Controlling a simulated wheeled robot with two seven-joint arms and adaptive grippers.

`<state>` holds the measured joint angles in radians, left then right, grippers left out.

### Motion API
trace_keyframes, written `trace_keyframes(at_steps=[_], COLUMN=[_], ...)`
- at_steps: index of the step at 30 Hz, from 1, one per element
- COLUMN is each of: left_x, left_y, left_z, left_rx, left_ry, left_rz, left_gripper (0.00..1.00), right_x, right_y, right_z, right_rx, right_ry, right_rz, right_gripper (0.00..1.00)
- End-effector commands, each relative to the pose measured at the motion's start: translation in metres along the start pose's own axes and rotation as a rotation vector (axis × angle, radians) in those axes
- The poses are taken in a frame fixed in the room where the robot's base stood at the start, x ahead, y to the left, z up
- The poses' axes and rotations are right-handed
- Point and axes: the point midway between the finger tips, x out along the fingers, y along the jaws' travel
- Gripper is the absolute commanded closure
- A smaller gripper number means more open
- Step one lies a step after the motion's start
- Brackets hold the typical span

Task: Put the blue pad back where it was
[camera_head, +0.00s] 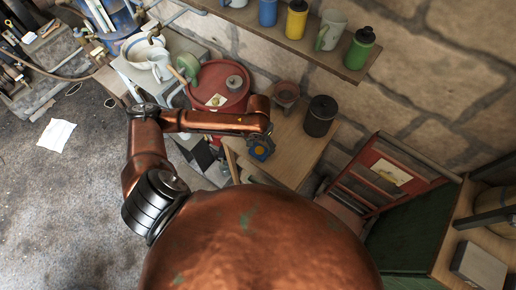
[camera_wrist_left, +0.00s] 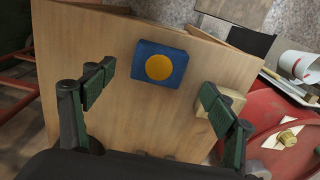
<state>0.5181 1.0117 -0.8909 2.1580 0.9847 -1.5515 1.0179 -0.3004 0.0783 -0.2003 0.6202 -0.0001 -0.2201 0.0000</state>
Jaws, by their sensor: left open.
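The blue pad (camera_wrist_left: 142,72), a small block with a yellow disc on top, lies on the wooden table (camera_wrist_left: 90,40) in the left wrist view. In the head view the pad (camera_head: 263,155) shows partly below my left gripper (camera_head: 261,143). My left gripper (camera_wrist_left: 160,88) is open, its two green-padded fingers apart to either side of the pad's line, with nothing between them. The pad appears beyond the fingertips, and I see no contact. My right gripper is in neither view.
A pale block (camera_wrist_left: 234,100) sits on the table, partly behind the right-hand finger in the wrist view. A dark lidded jar (camera_head: 320,116) and a reddish pot (camera_head: 286,94) stand at the table's back. A red drum (camera_head: 219,82) stands to the left.

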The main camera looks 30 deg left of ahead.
Motion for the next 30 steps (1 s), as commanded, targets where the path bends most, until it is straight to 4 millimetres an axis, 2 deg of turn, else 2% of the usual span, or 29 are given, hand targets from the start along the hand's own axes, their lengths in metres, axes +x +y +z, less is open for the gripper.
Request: trace_keyframes(at_steps=[1,3,9,30], left_x=[-0.013,-0.025,-0.046,-0.049], left_y=[0.000,0.000,0.000,0.003], left_z=[-0.001,0.000,0.000,0.001], left_rx=[0.001,0.002,0.000,0.006], left_ry=[0.002,0.002,0.000,0.000], left_rz=[0.001,0.001,0.001,0.006], left_gripper=[0.22,0.22,0.22,0.22], right_x=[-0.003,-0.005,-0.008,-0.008], right_y=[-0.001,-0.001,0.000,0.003], right_z=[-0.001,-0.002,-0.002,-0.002], right_rx=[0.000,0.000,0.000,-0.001], right_ry=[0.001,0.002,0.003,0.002], right_rz=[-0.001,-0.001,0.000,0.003], right_gripper=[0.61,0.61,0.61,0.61])
